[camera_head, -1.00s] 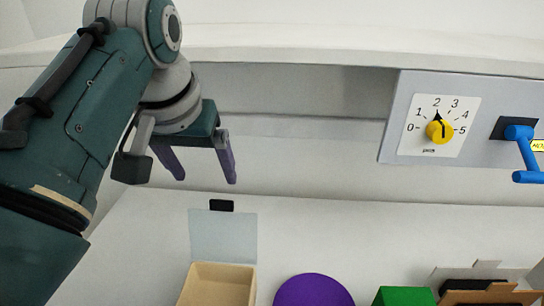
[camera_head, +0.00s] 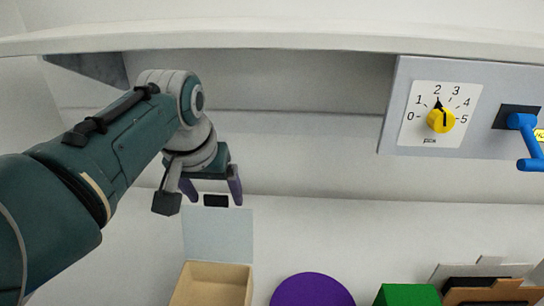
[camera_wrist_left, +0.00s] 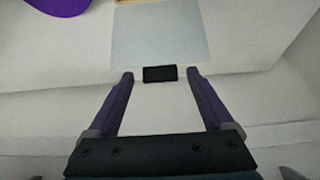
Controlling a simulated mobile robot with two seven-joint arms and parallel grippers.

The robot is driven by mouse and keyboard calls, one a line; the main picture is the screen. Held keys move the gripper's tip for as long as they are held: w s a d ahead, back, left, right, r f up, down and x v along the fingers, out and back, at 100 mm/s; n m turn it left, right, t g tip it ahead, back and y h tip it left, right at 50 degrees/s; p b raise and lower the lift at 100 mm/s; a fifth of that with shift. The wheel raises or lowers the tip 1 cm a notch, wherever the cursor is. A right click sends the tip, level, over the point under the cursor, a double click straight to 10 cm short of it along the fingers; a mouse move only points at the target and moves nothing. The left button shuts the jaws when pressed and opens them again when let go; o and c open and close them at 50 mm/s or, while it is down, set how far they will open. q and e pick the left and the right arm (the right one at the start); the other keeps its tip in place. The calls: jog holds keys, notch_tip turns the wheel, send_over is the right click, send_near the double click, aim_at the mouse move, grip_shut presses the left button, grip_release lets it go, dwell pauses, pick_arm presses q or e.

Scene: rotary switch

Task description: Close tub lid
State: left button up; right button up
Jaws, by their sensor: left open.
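The tub (camera_head: 212,286) is a tan open box at the bottom of the head view. Its pale translucent lid (camera_head: 218,236) stands raised at the tub's back, with a black tab handle (camera_head: 216,200) at its top edge. The lid (camera_wrist_left: 160,40) and black handle (camera_wrist_left: 160,73) also show in the left wrist view. My left gripper (camera_head: 214,196) is open, its two purple fingers on either side of the handle in the picture. In the left wrist view the handle lies between the fingertips (camera_wrist_left: 162,75), with gaps on both sides. My right gripper is not in view.
A purple disc (camera_head: 312,290) and a green block (camera_head: 406,295) are right of the tub. Brown and grey boxes (camera_head: 490,290) lie further right. A panel with a yellow rotary knob (camera_head: 440,120) and a blue lever (camera_head: 525,140) is on the wall.

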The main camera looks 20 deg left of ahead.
pick_arm(q)
grip_shut()
dwell(0.6)
dwell(0.3)
